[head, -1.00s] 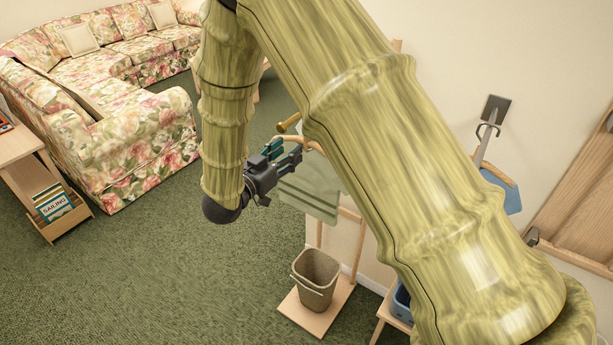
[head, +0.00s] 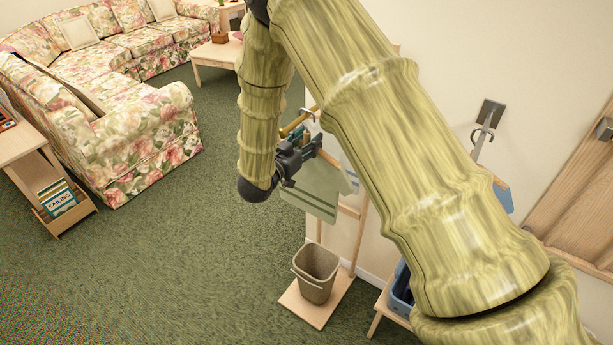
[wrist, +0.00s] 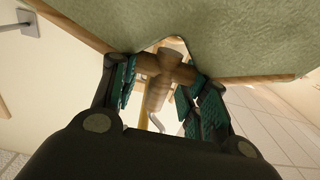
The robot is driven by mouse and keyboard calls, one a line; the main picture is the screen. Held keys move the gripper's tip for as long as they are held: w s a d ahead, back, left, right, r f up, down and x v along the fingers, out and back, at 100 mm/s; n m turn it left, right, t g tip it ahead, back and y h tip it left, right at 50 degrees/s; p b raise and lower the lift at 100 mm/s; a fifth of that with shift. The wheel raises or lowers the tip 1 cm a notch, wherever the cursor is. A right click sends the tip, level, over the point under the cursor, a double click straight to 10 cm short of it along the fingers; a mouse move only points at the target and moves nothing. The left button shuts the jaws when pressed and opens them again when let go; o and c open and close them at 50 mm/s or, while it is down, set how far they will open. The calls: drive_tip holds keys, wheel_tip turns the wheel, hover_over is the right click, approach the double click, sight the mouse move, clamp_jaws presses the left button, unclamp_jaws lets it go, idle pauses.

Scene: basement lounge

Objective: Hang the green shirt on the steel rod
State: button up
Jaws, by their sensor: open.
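The green shirt (head: 318,188) is on a wooden hanger (head: 331,160) left of the wall, at a brass-coloured rod (head: 297,124). A grey hook (head: 306,114) shows at this rod and seems to rest on it. My gripper (head: 312,146) is open at the hanger's neck. In the wrist view, the teal-padded fingers stand either side of the wooden neck (wrist: 166,65), with the shirt (wrist: 225,35) beyond. The steel rod (head: 484,133) sticks out from a dark plate on the right wall. Its near end is partly hidden by my arm.
A blue shirt (head: 503,198) hangs at the steel rod, partly behind my arm. A wooden stand (head: 301,310) with a bucket (head: 316,270) is below the green shirt. A blue bin (head: 401,290) stands at the right. The green carpet at left is open, before the floral sofa (head: 120,145).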

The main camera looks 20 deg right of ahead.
clamp_jaws()
drive_tip(key=shift+r, duration=0.1)
idle(0.4)
